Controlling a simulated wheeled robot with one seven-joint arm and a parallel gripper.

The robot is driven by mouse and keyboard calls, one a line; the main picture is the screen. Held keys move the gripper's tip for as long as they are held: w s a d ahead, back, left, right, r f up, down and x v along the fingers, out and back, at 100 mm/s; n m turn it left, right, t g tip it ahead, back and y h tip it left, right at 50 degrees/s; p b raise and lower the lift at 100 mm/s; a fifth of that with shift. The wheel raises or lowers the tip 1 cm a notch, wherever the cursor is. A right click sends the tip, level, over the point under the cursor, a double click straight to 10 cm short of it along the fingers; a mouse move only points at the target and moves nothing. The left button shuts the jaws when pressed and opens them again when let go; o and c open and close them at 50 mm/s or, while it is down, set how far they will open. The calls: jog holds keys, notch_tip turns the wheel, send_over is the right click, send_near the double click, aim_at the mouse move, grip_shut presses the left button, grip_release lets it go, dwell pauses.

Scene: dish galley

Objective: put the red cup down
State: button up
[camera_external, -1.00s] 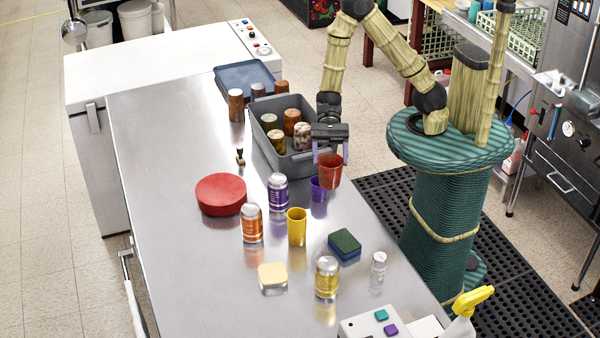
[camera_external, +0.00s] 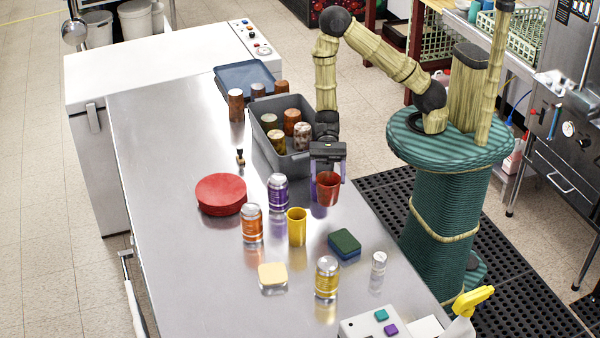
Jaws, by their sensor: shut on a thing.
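The red cup (camera_external: 328,190) is upright between the fingers of my gripper (camera_external: 328,178), which is shut on it near the right edge of the steel table (camera_external: 185,265). The cup is low over the table; I cannot tell whether its base touches anything.
A grey bin (camera_external: 293,165) with several cans is just behind my gripper. A purple can (camera_external: 278,193), a yellow cup (camera_external: 297,228) and an orange can (camera_external: 252,224) stand to the left and front. A green-and-blue sponge (camera_external: 344,246) lies in front. Bare table lies further left.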

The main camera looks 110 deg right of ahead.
aim_at(328, 178)
jog(key=shift+f, duration=1.85)
jog(key=shift+f, duration=0.1)
notch_tip(328, 178, down, 4)
jog(key=shift+r+p, duration=0.25)
jog(key=shift+p, duration=0.45)
jog(key=shift+f, duration=0.25)
jog(key=shift+f+b, duration=0.25)
jog(key=shift+b, duration=0.05)
jog(key=o, duration=1.2)
jog(key=shift+r, duration=0.1)
jog(key=shift+o, duration=0.2)
